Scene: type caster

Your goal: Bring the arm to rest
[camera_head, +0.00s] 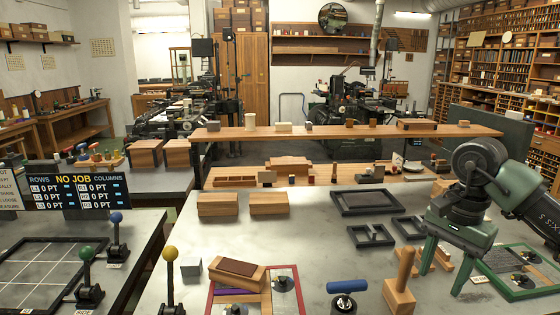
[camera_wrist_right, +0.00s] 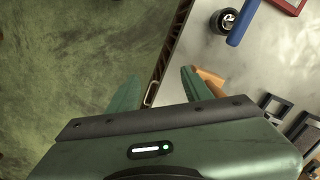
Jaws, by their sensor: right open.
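My right arm comes in from the right in the head view. Its green gripper (camera_head: 447,264) points down over the right part of the grey work table (camera_head: 320,235). Its two fingers stand apart with nothing between them. In the right wrist view the open fingers (camera_wrist_right: 160,90) span the table's edge, with the green floor on the left and the tabletop on the right. A wooden block with an upright handle (camera_head: 400,285) stands just left of the gripper in the head view. My left arm and gripper are not in view.
A blue-handled tool (camera_head: 347,288), a red-framed tray (camera_head: 255,300) and black frames (camera_head: 364,202) lie on the table. A green-framed tray (camera_head: 520,270) sits right of the gripper. A raised wooden shelf (camera_head: 350,131) crosses behind. Yellow- and green-knobbed levers stand at left. The table's middle has bare room.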

